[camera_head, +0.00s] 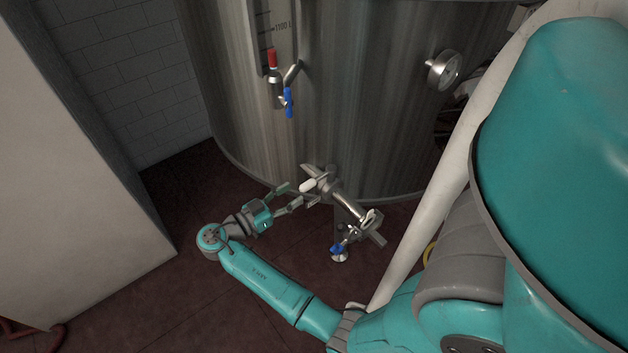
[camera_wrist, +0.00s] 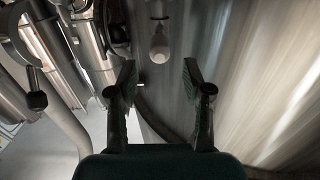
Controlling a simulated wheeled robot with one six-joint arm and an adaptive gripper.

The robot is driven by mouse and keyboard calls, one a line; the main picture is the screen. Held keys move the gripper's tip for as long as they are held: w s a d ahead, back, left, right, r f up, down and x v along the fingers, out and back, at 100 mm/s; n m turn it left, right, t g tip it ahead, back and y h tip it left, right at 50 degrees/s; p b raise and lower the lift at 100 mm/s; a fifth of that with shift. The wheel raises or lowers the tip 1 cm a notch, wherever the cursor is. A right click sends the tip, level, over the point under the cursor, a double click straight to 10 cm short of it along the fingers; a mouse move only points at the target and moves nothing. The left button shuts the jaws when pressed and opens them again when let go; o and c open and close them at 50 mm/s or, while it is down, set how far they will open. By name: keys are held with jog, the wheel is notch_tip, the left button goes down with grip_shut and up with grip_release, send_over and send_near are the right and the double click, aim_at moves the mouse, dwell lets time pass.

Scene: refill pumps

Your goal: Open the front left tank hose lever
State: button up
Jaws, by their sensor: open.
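A steel tank (camera_head: 350,110) fills the back of the head view. A steel outlet pipe (camera_head: 350,202) comes out low on its front. A lever with a white rounded end (camera_head: 307,186) sits where this pipe meets the tank. In the wrist view the white end (camera_wrist: 159,50) is centred, just beyond the fingertips. My gripper (camera_head: 298,197) is open and empty, left of the pipe, with its fingers pointing at the white end. The fingers also show in the wrist view (camera_wrist: 158,78), apart and with nothing between them. I cannot tell whether a finger touches the lever.
A second white handle (camera_head: 370,216) is farther along the pipe. A blue-handled valve (camera_head: 338,250) is below it. A red-topped gauge fitting with a blue lever (camera_head: 288,102) is above. A dial gauge (camera_head: 443,70) is at upper right. A pale cabinet (camera_head: 70,180) stands left; dark floor lies between.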

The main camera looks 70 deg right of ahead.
aim_at(314, 179)
jog(key=x, duration=0.8)
jog(key=shift+s+d, duration=0.15)
jog(key=shift+d, duration=0.2)
grip_shut()
